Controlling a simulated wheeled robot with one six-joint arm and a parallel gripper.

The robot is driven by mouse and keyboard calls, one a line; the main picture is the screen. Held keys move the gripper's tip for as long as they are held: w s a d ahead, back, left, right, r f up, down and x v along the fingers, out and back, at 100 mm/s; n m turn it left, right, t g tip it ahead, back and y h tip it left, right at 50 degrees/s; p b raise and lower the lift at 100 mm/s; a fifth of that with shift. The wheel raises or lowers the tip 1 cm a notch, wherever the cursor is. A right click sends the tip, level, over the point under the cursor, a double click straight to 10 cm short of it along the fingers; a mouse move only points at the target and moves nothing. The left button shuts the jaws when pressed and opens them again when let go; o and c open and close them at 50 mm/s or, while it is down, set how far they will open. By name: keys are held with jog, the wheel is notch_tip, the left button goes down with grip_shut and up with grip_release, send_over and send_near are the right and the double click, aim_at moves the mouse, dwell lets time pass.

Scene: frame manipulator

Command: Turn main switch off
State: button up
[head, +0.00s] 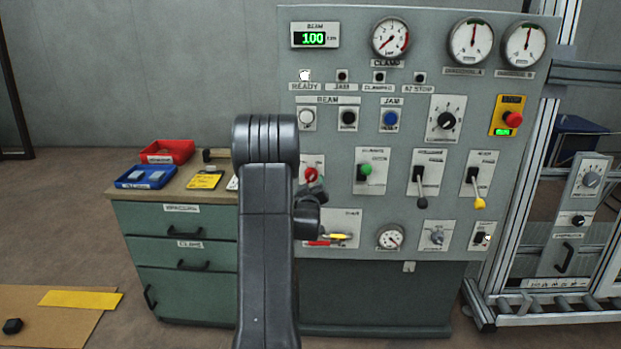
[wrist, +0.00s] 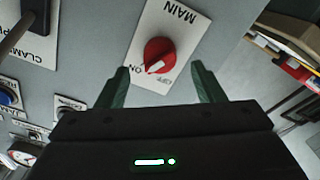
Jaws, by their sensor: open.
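The main switch is a red rotary knob (wrist: 160,54) on a white plate (wrist: 181,20) marked MAIN, ON and OFF. In the wrist view its white pointer is at the lower left, beside the ON mark. My gripper (wrist: 160,68) is open. Its two green fingers stand left and right of the knob in the picture, with a gap on each side. I cannot tell how far the fingertips are from the panel. In the head view the red knob (head: 311,175) shows just right of my arm, which hides part of its plate and my gripper.
The grey panel (head: 330,267) carries several gauges, lamps and levers. A drawer cabinet (head: 185,260) with red (head: 167,151) and blue (head: 146,177) trays stands at left.

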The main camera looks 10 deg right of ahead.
aim_at(311, 179)
jog(key=shift+p+x, duration=0.3)
jog(key=shift+x, duration=1.9)
jog(key=c, duration=1)
